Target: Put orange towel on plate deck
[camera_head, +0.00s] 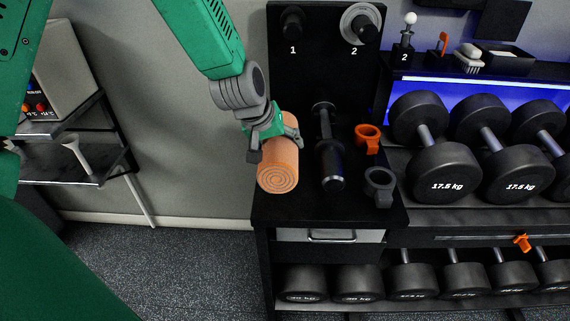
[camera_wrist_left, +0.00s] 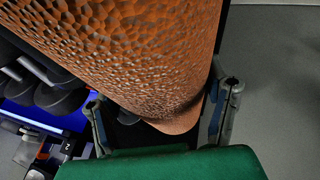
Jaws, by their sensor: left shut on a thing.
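The orange towel (camera_head: 278,175) is a tight roll, its spiral end facing me in the head view. My left gripper (camera_head: 276,146) is shut on it, one finger on each side of the roll. In the left wrist view the textured towel (camera_wrist_left: 130,50) fills much of the picture between the fingers of the left gripper (camera_wrist_left: 163,118). The black plate deck (camera_head: 300,208) lies below and right of the towel, in front of an upright board. The towel overlaps the deck's left part in the picture; I cannot tell whether they touch. My right gripper is not in view.
A plate (camera_head: 361,22) hangs on the board. Dumbbells (camera_head: 447,171) fill the right rack. A shelf (camera_head: 65,160) stands left.

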